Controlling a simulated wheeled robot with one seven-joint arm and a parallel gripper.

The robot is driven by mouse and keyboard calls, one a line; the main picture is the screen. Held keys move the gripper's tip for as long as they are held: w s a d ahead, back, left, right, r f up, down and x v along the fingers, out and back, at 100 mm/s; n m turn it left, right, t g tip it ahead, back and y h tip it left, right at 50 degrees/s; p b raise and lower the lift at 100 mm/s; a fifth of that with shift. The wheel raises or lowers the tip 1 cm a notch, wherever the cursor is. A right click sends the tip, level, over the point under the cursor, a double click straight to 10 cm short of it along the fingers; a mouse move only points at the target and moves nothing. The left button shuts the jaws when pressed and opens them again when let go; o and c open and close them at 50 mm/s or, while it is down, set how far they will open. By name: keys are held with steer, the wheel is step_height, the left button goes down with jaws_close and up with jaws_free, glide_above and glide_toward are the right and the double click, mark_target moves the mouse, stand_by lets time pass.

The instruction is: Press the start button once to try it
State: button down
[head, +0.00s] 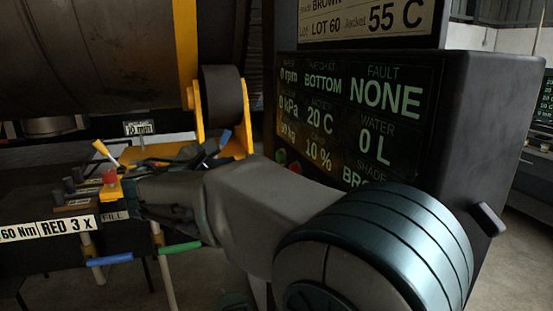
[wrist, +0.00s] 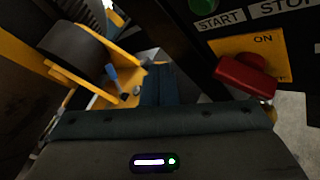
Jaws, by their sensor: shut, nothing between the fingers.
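The green start button (wrist: 204,4) is at the top edge of the wrist view, partly cut off, above a START label (wrist: 220,20). In the head view a small green button (head: 281,156) shows on the dark panel's lower left, just above my arm; its label is not readable there. In the wrist view my gripper (wrist: 159,72) is shut and empty, pointing up the picture, left of and below the start button and apart from it. In the head view my gripper (head: 132,190) reaches left over the tool table, its tips near a red knob (head: 110,177).
A STOP label (wrist: 285,5) is beside START. Below them a red handle (wrist: 245,75) sits on a yellow ON plate (wrist: 250,45). A yellow roller bracket (wrist: 125,85) is left of the fingers. The display cabinet (head: 460,130) stands close behind my arm.

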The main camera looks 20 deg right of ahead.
steer(key=d+b, duration=0.1)
steer(key=d, duration=0.6)
steer(key=shift+d, duration=0.25)
steer(key=shift+d, duration=0.1)
stand_by(1.7)
steer(key=shift+d, duration=0.35)
steer(key=shift+d+b, duration=0.35)
steer(key=shift+d, duration=0.1)
stand_by(0.6)
steer(key=shift+a, duration=0.9)
steer(key=a, duration=0.5)
stand_by(0.4)
